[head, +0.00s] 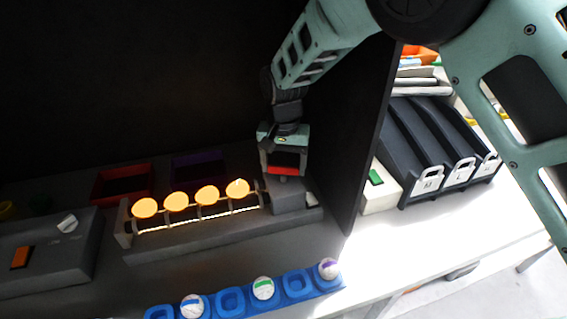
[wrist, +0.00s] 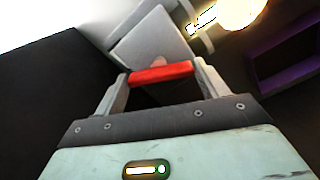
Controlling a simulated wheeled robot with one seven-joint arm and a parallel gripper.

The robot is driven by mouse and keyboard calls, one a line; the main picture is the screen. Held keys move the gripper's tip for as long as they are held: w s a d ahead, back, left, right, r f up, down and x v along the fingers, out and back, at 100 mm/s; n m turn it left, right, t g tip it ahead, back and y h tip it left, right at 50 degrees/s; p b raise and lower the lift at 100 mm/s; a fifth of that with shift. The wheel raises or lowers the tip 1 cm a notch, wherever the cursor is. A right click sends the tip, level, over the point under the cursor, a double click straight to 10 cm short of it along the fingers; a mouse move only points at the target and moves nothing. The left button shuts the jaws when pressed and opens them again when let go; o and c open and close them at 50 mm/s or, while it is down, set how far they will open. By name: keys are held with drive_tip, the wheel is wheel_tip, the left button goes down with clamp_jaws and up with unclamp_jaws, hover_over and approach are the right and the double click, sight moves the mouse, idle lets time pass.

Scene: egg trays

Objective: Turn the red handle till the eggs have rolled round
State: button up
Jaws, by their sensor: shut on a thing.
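The red handle (wrist: 161,73) sits between my gripper's fingertips in the wrist view. My gripper (head: 284,174) is shut on it, at the right end of the egg rack. In the head view a red patch shows at the gripper, and its jaws partly hide the handle. Several glowing eggs (head: 176,202) lie in a row on the rack (head: 124,232), over a bright light strip. One glowing egg (wrist: 240,12) shows at the top of the wrist view. I cannot tell from these frames whether the eggs are turning.
A dark wall panel (head: 367,125) stands close to the right of my gripper. A red bin (head: 121,184) and a purple bin (head: 199,160) stand behind the rack. A blue egg tray (head: 231,301) with several marked eggs lies in front. A grey box with an orange switch (head: 21,257) is at left.

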sight(284, 166)
drive_tip(key=shift+w+r, duration=0.1)
drive_tip(key=shift+w, duration=0.05)
drive_tip(key=o, duration=1)
wheel_tip(284, 166, up, 12)
drive_tip(key=b, duration=0.3)
